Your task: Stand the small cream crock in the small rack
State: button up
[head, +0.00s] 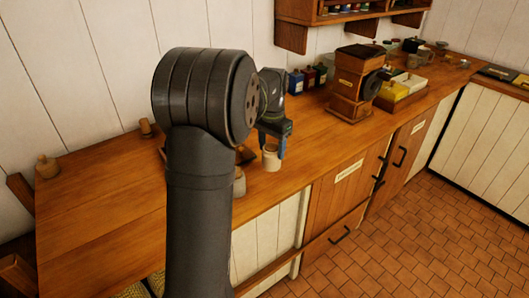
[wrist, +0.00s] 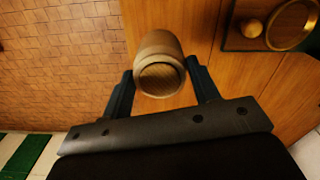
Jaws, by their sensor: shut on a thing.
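The small cream crock (head: 271,160) is between the fingers of my gripper (head: 272,143), over the counter near its front edge. In the wrist view the crock (wrist: 158,48) shows as a beige round body with a rimmed end towards the camera, and my gripper (wrist: 162,88) is shut on it from both sides. In the head view it looks about upright; I cannot tell whether its base touches the counter. I cannot make out the small rack for certain. A brown wooden piece (head: 246,154) shows just left of the gripper, mostly hidden by my arm.
A grey-beige pot (head: 239,183) stands partly behind my arm. A wooden grinder-like box (head: 353,85), coloured tins (head: 308,78) and a yellow tray (head: 402,97) stand further right. The wrist view shows a dark-edged tray (wrist: 233,41) with round things. The counter's left part is mostly clear.

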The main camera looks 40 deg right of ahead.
jog(key=s+d+r, duration=0.2)
jog(key=s+r, duration=0.3)
jog(key=s, duration=0.3)
jog(key=w+a+r+n, duration=0.4)
jog(key=w+a+n, duration=0.7)
jog(key=a, duration=0.1)
jog(key=w+a+r+n, duration=0.4)
jog(key=w+a+n, duration=0.6)
jog(key=a+n, duration=0.15)
notch_tip(320, 180, down, 18)
jog(key=shift+a+r, duration=0.1)
jog(key=shift+r, duration=0.05)
jog(key=o, duration=1.1)
jog(key=shift+f, duration=0.2)
jog(key=shift+r, duration=0.1)
